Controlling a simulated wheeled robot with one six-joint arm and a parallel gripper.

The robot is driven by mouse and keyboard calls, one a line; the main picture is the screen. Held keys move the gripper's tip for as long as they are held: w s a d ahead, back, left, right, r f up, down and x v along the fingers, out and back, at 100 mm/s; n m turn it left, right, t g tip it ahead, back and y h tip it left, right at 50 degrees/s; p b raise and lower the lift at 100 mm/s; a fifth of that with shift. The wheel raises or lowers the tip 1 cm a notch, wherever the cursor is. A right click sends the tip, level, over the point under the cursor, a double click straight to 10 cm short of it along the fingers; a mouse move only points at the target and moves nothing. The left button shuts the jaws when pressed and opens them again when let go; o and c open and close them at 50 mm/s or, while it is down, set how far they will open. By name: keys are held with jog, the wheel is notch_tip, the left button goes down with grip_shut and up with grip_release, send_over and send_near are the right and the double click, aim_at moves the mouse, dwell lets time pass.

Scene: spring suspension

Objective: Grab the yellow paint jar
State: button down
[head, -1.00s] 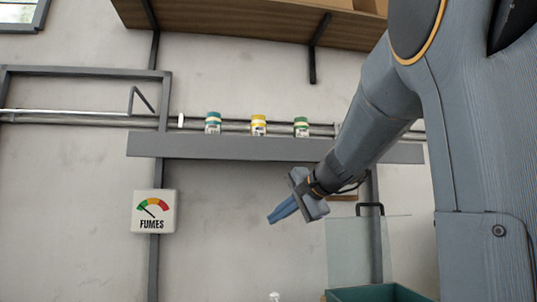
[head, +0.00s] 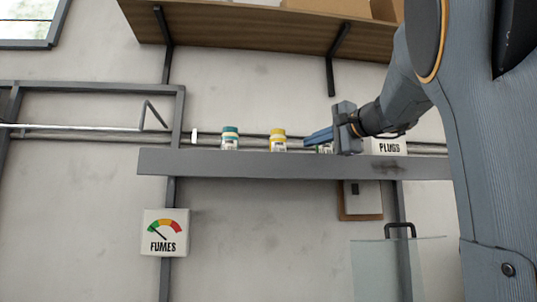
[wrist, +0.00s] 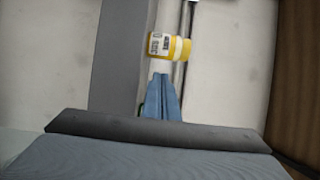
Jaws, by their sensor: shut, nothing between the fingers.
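The yellow paint jar (head: 278,140) stands upright on a grey shelf (head: 230,163), with a yellow lid and a pale label. In the wrist view the jar (wrist: 168,46) lies sideways in the picture, just ahead of the fingertips. My gripper (head: 308,139) is shut and empty, to the right of the jar and pointing left toward it. Its blue fingers also show in the wrist view (wrist: 160,80). A small gap separates fingertips and jar.
A teal-lidded jar (head: 230,138) stands to the left on the same shelf. A green-labelled jar (head: 325,148) is mostly hidden behind my gripper. A "PLUGS" box (head: 389,146) sits farther right. A wooden shelf (head: 250,30) hangs above; a fumes gauge (head: 165,232) is below left.

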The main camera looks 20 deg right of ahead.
aim_at(278, 144)
jog(key=w+p, duration=0.1)
jog(key=w, duration=0.2)
jog(key=w+a+p, duration=0.1)
jog(key=w, duration=0.2)
jog(key=w+p, duration=0.1)
jog(key=w, duration=0.2)
jog(key=shift+w+a+p, duration=0.25)
jog(key=shift+w+p, duration=0.05)
jog(key=shift+p, duration=0.05)
